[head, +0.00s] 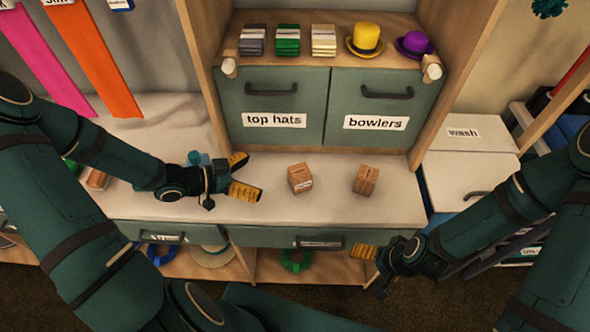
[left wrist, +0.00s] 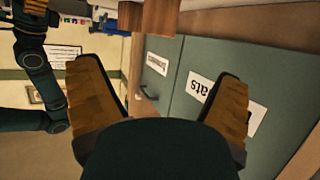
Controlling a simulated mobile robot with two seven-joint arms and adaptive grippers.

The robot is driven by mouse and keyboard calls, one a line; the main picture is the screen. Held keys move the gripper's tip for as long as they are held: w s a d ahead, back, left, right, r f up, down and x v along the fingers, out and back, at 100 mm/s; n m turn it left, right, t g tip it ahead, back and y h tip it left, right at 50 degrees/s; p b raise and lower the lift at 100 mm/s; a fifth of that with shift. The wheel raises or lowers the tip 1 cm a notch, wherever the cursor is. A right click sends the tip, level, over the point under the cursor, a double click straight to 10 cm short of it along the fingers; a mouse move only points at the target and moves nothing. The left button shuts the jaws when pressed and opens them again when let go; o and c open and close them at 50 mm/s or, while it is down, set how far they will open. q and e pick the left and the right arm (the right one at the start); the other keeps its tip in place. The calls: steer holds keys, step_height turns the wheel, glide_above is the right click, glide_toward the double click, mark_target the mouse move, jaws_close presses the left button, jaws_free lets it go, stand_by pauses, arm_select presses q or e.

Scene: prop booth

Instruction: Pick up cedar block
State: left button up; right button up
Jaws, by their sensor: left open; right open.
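Two small wooden blocks stand apart on the pale counter: a left block (head: 300,178) with a small white label low on its front, and a right block (head: 366,180) with a dark mark or slot on top. The label is too small to read, so I cannot tell which is cedar. My left gripper (head: 241,176) is open and empty, left of the left block, fingers pointing right towards it with a gap between. In the left wrist view a wooden block (left wrist: 160,18) shows at the top, beyond the open fingers. My right gripper (head: 372,268) is open and empty, in front of the counter edge.
Behind the blocks are green doors labelled top hats (head: 274,120) and bowlers (head: 376,122). The shelf above holds folded stacks, a yellow hat (head: 365,42) and a purple hat (head: 414,44). A wash bin (head: 462,160) stands right. The counter around the blocks is clear.

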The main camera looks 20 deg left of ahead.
mark_target(293, 173)
arm_select(q)
steer(key=b+x, duration=0.2)
steer(key=x, duration=0.7)
steer(key=shift+d+f, duration=0.1)
steer(key=shift+d, duration=0.2)
steer(key=b+x, duration=0.1)
steer(key=x, duration=0.3)
steer(key=shift+d+b, duration=0.15)
steer(key=shift+b, duration=0.15)
steer(key=c, duration=1.3)
steer(key=shift+c, duration=0.2)
